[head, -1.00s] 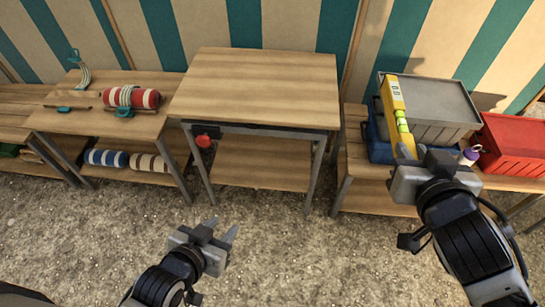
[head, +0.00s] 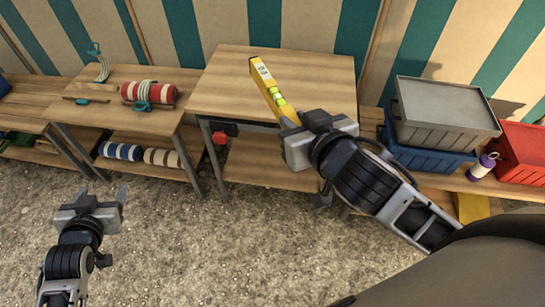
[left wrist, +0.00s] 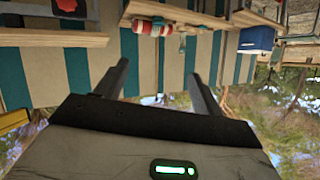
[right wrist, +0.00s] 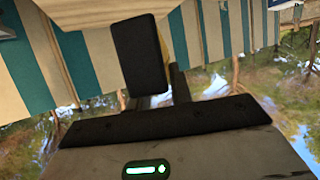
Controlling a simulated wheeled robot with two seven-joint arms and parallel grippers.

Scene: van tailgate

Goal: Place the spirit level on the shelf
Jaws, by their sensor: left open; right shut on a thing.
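The yellow spirit level (head: 268,86) with green vials is held by one end in my right gripper (head: 291,124). It points away from me over the middle table's wooden top (head: 215,95); I cannot tell whether it touches. In the right wrist view a dark finger hides most of what is held. The middle table has a lower wooden shelf (head: 262,165), partly hidden by my right arm; the other benches have lower shelves too. My left gripper (head: 105,192) is open and empty, low over the gravel in front of the left bench.
A red-striped roll (head: 150,92) lies on the left bench, with blue (head: 122,151) and beige (head: 163,157) rolls below. The middle tabletop is otherwise clear.

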